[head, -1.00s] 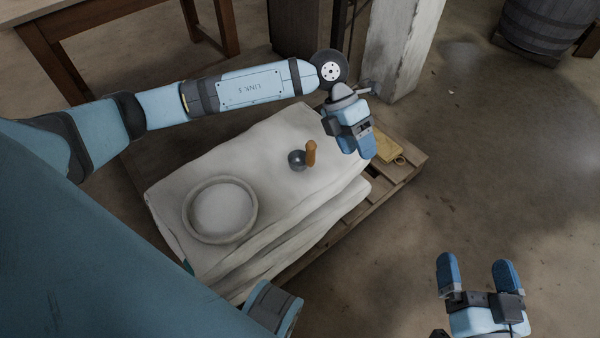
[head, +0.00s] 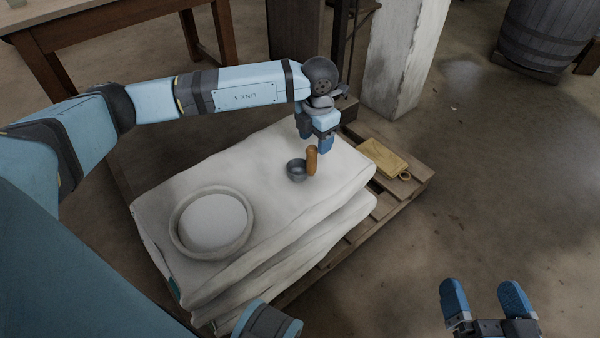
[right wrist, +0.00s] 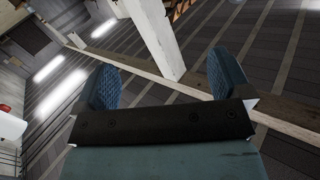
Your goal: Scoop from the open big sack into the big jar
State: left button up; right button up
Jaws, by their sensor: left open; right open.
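The big sack (head: 268,203) lies on top of a stack of sacks on a wooden pallet. Its round rolled opening (head: 248,241) shows white contents (head: 213,221) inside. A scoop with a dark metal cup (head: 296,171) and an orange-brown handle (head: 312,160) stands on the sack, handle upright. My left gripper (head: 322,146) is open, pointing down just behind and above the handle, with nothing visible between its fingers. My right gripper (head: 484,292) is open and empty over the bare floor at the lower right; its fingers also show in the right wrist view (right wrist: 160,88). I do not see the big jar.
A yellow folded item (head: 383,157) with a ring lies on the pallet (head: 408,188) right of the sacks. A pale post (head: 404,55) stands behind. A barrel (head: 545,35) is at the top right and a wooden table (head: 95,20) at the top left. The floor at right is clear.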

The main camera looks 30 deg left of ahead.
aim_at(313, 155)
pick_arm(q)
jog(key=shift+f, duration=0.3)
jog(key=f+b, duration=0.2)
jog(key=f, duration=0.1)
jog(key=f+b, duration=0.1)
jog(key=shift+s+f, duration=0.25)
jog(key=shift+f, duration=0.15)
pick_arm(e)
jog(key=shift+w+d+f+n, duration=0.2)
jog(key=shift+w+f+n, duration=0.2)
jog(key=shift+f+n, duration=0.3)
pick_arm(q)
grip_shut()
